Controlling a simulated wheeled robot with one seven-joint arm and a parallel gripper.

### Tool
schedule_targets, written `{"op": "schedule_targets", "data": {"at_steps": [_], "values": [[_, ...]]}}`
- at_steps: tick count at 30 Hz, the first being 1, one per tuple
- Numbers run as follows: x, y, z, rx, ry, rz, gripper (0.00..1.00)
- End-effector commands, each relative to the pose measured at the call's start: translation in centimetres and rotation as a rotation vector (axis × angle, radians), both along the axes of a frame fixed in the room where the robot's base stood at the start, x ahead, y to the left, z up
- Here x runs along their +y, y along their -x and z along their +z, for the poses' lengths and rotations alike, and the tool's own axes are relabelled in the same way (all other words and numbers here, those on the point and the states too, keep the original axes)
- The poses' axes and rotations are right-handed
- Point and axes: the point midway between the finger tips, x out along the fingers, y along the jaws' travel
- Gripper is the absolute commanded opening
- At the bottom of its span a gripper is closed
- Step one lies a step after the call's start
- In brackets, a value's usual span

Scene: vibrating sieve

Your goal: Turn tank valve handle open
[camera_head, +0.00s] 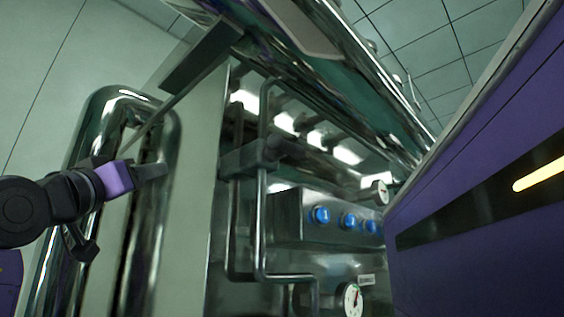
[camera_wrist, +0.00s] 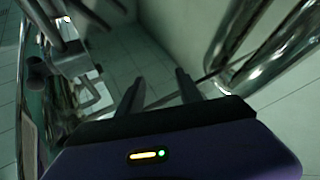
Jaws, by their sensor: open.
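In the head view, a long dark lever (camera_head: 202,58) hangs below the shiny tank at the top. Its wide flat part narrows to a thin rod slanting down and left; I take it for the tank valve handle, though no label shows this. My gripper (camera_head: 158,171) is at the left, below the rod's lower end, in front of a thick steel pipe. In the wrist view, the two fingers of my gripper (camera_wrist: 158,88) stand well apart with nothing clearly held between them. A thin bar (camera_wrist: 212,76) shows behind the fingers there; whether it is the handle is unclear.
The thick bent steel pipe (camera_head: 166,125) stands behind my gripper. A steel panel (camera_head: 285,215) with blue knobs, thin pipes and a gauge (camera_head: 350,299) is right of centre.

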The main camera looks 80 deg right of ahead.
Motion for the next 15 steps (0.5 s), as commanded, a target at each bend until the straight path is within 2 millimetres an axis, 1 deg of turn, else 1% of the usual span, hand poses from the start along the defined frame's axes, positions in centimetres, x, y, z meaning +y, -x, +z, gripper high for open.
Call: {"op": "schedule_targets", "data": {"at_steps": [1,2,3,5,6,7,8,9,12,15], "values": [[-0.3,2.9,3.2,-0.051,-0.021,-0.041,0.42],[-0.5,4.5,4.5,-0.076,-0.035,-0.065,0.42],[-0.7,6.7,6.3,-0.108,-0.056,-0.097,0.42],[-0.9,9.9,8.6,-0.157,-0.087,-0.142,0.42],[-0.9,12.0,9.9,-0.186,-0.105,-0.168,0.42],[-1.0,13.4,10.7,-0.206,-0.12,-0.187,0.42],[-1.0,14.6,11.2,-0.219,-0.139,-0.21,0.42],[-1.2,15.9,10.2,-0.211,-0.206,-0.285,0.42],[-0.9,19.2,9.1,-0.226,-0.325,-0.421,0.42],[-0.2,21.5,8.4,-0.243,-0.408,-0.511,0.42]]}}
